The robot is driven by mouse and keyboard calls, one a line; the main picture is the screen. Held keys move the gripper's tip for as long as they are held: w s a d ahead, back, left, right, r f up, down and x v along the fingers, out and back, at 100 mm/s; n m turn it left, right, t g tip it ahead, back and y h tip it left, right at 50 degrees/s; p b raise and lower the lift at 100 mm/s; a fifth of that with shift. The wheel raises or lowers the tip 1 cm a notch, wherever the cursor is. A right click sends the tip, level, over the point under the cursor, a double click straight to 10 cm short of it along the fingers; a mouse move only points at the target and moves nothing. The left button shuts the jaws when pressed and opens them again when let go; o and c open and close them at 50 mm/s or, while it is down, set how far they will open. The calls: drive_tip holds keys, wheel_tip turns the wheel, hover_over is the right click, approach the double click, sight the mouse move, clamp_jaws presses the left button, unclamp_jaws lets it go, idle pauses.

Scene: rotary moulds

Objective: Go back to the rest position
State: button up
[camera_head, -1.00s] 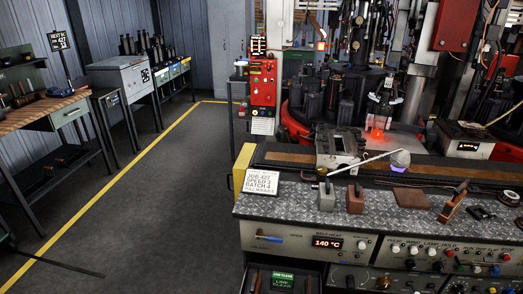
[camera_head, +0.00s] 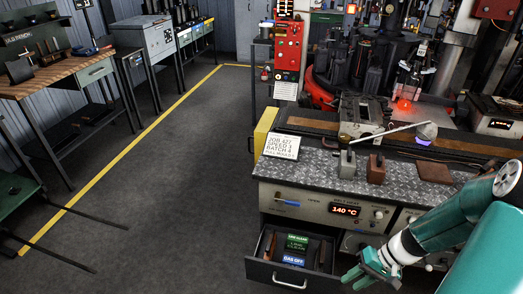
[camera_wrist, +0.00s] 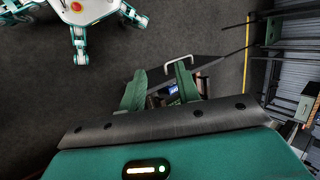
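My gripper (camera_head: 354,277) is green and hangs at the lower right of the head view, in front of the workbench's cabinet and beside an open drawer (camera_head: 272,274). In the wrist view its two green fingers (camera_wrist: 160,88) stand apart with a gap between them, and I see nothing held. The drawer's pale handle (camera_wrist: 181,62) and a small blue label (camera_wrist: 173,90) show beyond and between the fingers. My green arm comes in from the right edge and hides part of the cabinet front.
The open drawer holds labelled cards and dark tools and juts into the aisle. The workbench top (camera_head: 318,173) carries a ladle, blocks and a sign (camera_head: 281,147). A wooden-topped bench (camera_head: 60,82) stands left. The grey floor (camera_head: 190,150) between is clear.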

drive_tip(key=s+a+r+t+h, duration=0.1)
drive_tip(key=a+r+t+h, duration=0.1)
drive_tip(key=r, duration=0.7)
drive_tip(key=s+a+r+n+t+h, duration=0.1)
drive_tip(key=a+r, duration=0.3)
drive_tip(key=r, duration=0.6)
drive_tip(key=s+a+r+n+t+h, duration=0.1)
drive_tip(key=s+a+r+t+h, duration=0.2)
drive_tip(key=r, duration=0.6)
drive_tip(key=shift+s+a+r+h, duration=0.2)
drive_tip(key=shift+a+r+h, duration=0.2)
drive_tip(key=shift+a+h, duration=0.2)
